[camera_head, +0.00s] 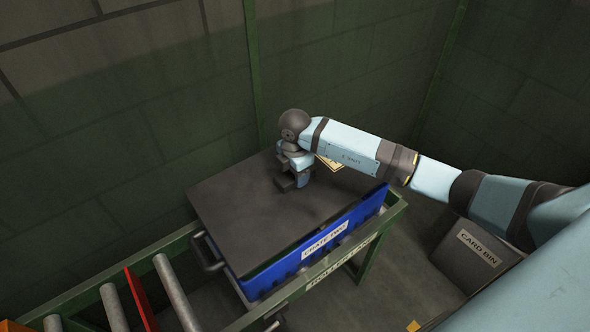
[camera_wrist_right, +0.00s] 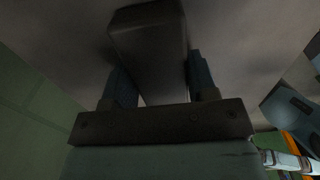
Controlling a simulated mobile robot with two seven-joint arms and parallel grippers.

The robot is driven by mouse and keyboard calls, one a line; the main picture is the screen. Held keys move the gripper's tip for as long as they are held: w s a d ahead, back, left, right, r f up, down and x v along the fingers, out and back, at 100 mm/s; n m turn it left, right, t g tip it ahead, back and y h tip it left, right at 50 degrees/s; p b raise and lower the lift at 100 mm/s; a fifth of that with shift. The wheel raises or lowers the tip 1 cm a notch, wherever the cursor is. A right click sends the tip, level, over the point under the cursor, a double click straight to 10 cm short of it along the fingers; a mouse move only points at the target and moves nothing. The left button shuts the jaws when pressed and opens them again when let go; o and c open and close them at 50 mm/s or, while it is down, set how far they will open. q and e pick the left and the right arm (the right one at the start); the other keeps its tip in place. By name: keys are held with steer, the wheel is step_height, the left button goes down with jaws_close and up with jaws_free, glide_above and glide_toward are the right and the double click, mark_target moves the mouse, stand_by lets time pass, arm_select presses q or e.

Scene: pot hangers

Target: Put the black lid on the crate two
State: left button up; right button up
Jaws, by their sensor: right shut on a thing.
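The black lid (camera_head: 245,210) is a wide, flat, dark panel in the head view. It lies over the blue crate two (camera_head: 330,240), whose label faces the front right. The lid covers the crate's top; whether it sits fully flush is hard to tell. My right gripper (camera_head: 297,180) is above the lid, towards its back right part, and is shut on the lid's handle. In the right wrist view the dark handle (camera_wrist_right: 150,50) stands between the two fingers, with the lid's surface behind it. My left gripper is not in view.
The crate stands on a green-framed stand (camera_head: 385,222) with a label along its front rail. Metal rollers (camera_head: 175,290) and a red divider (camera_head: 140,300) lie at the lower left. A card bin (camera_head: 475,255) stands on the floor at right. Walls close off the back.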

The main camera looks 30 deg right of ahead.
steer(key=shift+f+b, duration=0.3)
steer(key=shift+f, duration=0.4)
steer(key=shift+f+b, duration=0.35)
steer(key=shift+f, duration=0.5)
steer(key=shift+f+b, duration=0.45)
steer(key=shift+f, duration=0.5)
steer(key=o, duration=1.3)
